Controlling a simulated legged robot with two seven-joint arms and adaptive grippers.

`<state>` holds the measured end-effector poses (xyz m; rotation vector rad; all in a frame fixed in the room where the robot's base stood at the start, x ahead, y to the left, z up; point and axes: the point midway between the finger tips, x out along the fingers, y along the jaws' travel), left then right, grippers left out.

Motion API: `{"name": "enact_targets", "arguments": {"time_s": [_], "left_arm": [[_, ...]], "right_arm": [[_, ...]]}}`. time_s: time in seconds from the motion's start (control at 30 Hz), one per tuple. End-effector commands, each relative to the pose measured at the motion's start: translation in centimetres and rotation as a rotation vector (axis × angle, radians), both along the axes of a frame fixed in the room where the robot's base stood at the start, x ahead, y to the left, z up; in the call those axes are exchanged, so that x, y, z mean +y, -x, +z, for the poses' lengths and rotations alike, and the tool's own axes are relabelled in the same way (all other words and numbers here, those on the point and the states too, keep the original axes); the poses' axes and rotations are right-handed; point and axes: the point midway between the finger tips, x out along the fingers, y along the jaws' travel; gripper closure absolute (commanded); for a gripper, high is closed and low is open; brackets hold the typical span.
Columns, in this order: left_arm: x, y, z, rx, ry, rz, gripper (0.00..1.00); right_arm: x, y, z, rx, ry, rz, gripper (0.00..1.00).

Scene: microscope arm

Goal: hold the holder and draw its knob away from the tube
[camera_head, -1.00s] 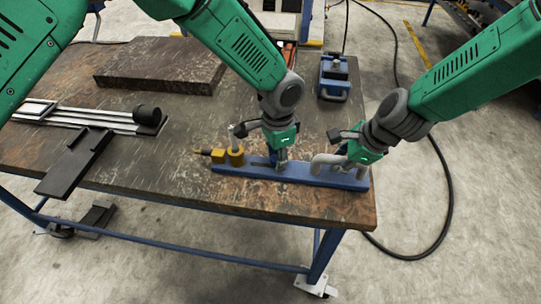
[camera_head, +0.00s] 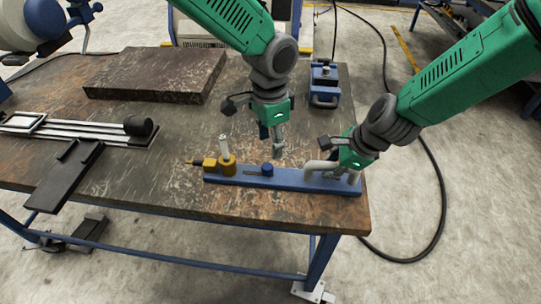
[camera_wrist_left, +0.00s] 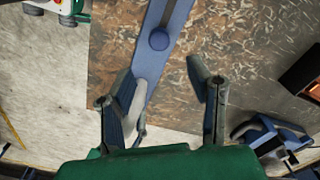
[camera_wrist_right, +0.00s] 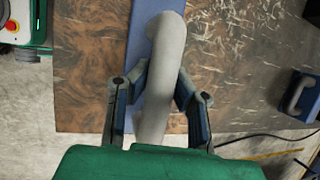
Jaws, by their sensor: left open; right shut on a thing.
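The holder is a long blue bar (camera_head: 312,183) lying near the table's front edge, with a grey curved handle (camera_head: 318,165) at its right end. Its round blue knob (camera_head: 267,169) stands at the right end of a dark slot, apart from the tube. The pale tube (camera_head: 224,147) stands upright in a yellow fitting (camera_head: 227,167) at the bar's left end. My left gripper (camera_head: 278,150) is open and empty, above and slightly right of the knob; the knob (camera_wrist_left: 159,39) shows beyond its fingers. My right gripper (camera_wrist_right: 160,88) is shut on the grey handle (camera_wrist_right: 165,50).
A dark slab (camera_head: 155,75) lies at the back left of the table. A metal rail assembly (camera_head: 85,124) and a black bracket (camera_head: 65,175) lie at the left. A blue device with a handle (camera_head: 324,82) stands at the back right. The table's middle is clear.

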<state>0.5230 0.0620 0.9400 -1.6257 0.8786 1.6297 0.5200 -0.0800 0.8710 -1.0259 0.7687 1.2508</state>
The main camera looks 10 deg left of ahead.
Motion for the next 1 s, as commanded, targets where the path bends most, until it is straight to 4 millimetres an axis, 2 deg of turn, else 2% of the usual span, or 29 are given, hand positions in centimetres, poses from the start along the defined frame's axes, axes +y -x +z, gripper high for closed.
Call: {"name": "enact_targets", "arguments": {"time_s": [0.03,0.2,0.67,0.7,0.73,0.77,1.0], "left_arm": [[0.0,0.0,1.0,-0.002,0.001,0.0,0.54],[0.0,-0.1,2.9,0.0,0.001,0.001,0.54],[0.0,-0.1,3.4,0.002,0.001,0.0,0.54],[0.0,-0.1,3.4,0.002,0.001,0.0,0.54],[0.0,-0.1,3.4,0.002,0.001,0.0,0.54],[0.0,-0.1,3.4,0.002,0.001,0.0,0.54],[0.0,-0.1,3.4,0.002,0.0,0.0,0.54]], "right_arm": [[0.1,-0.1,0.2,-0.003,-0.002,-0.001,1.0],[0.1,-0.1,0.1,-0.003,-0.002,-0.001,1.0],[0.1,-0.1,0.1,-0.003,-0.002,-0.001,1.0],[0.1,-0.1,0.1,-0.003,-0.002,-0.001,0.75],[0.1,-0.1,0.1,-0.003,-0.001,-0.001,0.65],[0.1,-0.1,0.1,-0.002,-0.001,-0.001,0.61],[0.0,-0.1,0.0,-0.001,-0.001,0.0,0.61]]}}
